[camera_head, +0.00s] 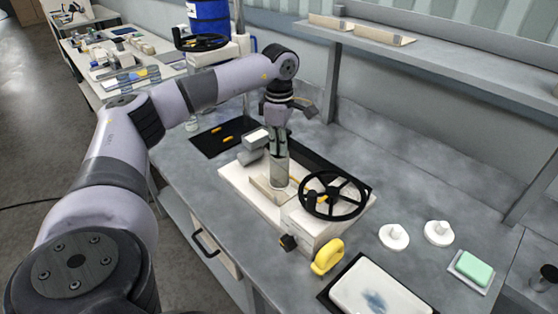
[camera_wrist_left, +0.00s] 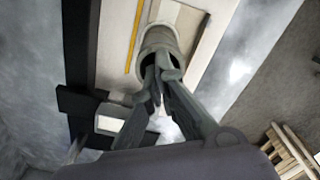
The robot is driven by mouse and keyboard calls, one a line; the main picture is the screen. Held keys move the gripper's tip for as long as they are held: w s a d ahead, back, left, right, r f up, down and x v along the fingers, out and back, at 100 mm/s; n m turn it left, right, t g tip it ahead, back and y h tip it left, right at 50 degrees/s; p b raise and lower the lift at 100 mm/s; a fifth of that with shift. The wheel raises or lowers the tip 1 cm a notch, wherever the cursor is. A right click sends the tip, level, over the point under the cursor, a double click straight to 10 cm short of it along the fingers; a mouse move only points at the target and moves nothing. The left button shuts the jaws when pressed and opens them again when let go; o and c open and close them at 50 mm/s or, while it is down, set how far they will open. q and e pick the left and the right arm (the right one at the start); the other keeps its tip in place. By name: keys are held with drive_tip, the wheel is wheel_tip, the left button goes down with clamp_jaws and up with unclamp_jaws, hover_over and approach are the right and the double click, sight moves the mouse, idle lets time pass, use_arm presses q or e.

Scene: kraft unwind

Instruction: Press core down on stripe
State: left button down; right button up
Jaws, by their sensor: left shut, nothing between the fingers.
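The core (camera_head: 279,172) is a grey hollow cylinder standing upright on a pale block of the white base (camera_head: 236,177) in the head view. The left wrist view shows the core's rim (camera_wrist_left: 159,36) and dark opening just beyond my fingertips. A yellow stripe (camera_wrist_left: 134,40) runs beside the core in that view. My left gripper (camera_head: 278,150) points down at the core's top, its fingers together and empty. It also shows in the left wrist view (camera_wrist_left: 163,72), with fingertips overlapping the rim. I cannot tell whether they touch it. The core's underside is hidden.
White knobbed discs (camera_head: 394,236), a green sponge (camera_head: 474,268) and a white tray (camera_head: 380,290) lie to the right. A black mat (camera_head: 222,136) lies behind left.

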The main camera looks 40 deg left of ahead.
use_arm(q)
drive_tip(key=shift+s+f, duration=0.1)
drive_tip(key=shift+f, duration=0.05)
idle(0.3)
wheel_tip(320, 180, up, 2)
drive_tip(key=shift+r+p, duration=0.15)
drive_tip(key=shift+p, duration=0.9)
drive_tip(key=shift+r+p, duration=1.9)
drive_tip(key=shift+r, duration=0.5)
